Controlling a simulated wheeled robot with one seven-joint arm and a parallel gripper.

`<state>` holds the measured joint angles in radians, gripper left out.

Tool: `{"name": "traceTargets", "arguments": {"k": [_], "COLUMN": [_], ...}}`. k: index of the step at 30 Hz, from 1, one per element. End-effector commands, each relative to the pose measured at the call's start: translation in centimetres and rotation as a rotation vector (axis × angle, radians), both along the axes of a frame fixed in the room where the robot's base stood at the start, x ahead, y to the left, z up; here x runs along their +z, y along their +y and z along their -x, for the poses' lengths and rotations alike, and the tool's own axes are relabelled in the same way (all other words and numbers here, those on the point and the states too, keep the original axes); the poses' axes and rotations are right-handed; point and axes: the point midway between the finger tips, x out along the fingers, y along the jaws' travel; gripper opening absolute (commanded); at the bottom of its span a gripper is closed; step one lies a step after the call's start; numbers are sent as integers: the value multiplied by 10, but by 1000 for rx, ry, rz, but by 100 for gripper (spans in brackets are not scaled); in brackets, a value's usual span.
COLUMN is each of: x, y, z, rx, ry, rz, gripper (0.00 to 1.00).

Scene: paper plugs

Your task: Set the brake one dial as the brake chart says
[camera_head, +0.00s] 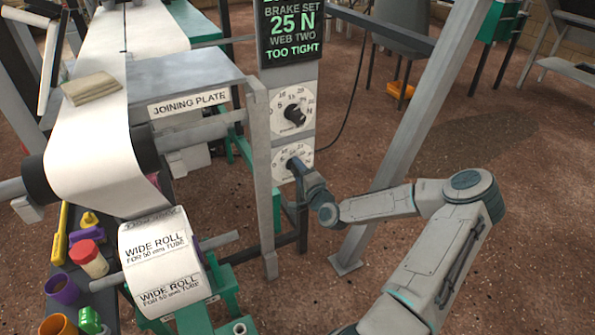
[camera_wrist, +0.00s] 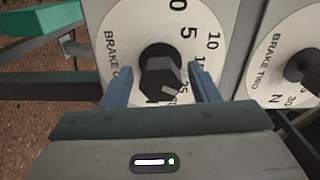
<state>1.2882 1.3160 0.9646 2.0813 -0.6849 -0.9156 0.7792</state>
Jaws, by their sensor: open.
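The brake one dial (camera_wrist: 125,35) is a white round face with numbers and a black knob (camera_wrist: 163,72) at its middle. In the wrist view my gripper (camera_wrist: 158,78) is open, with one finger on each side of the knob; I cannot tell whether they touch it. In the head view my gripper (camera_head: 300,168) is at the lower dial (camera_head: 281,163) and hides part of it. The knob's setting cannot be read. I cannot make out a brake chart.
The brake two dial (camera_wrist: 270,50) is beside it in the wrist view and above it in the head view (camera_head: 281,102). A screen (camera_head: 290,30) reads brake set 25 N, web two, too tight. A slanted grey post (camera_head: 410,120) stands right of the dials.

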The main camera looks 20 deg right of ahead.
Motion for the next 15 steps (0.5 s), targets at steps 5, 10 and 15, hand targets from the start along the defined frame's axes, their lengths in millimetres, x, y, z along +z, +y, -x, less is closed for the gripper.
{"name": "traceTargets", "arguments": {"k": [5, 10, 15], "x": [2, 2, 1], "y": [-2, -4, -4], "z": [31, 72, 106], "rx": [-2, -2, -2], "ry": [3, 3, 3], "rz": [-1, -2, -3], "gripper": [55, 55, 55]}}
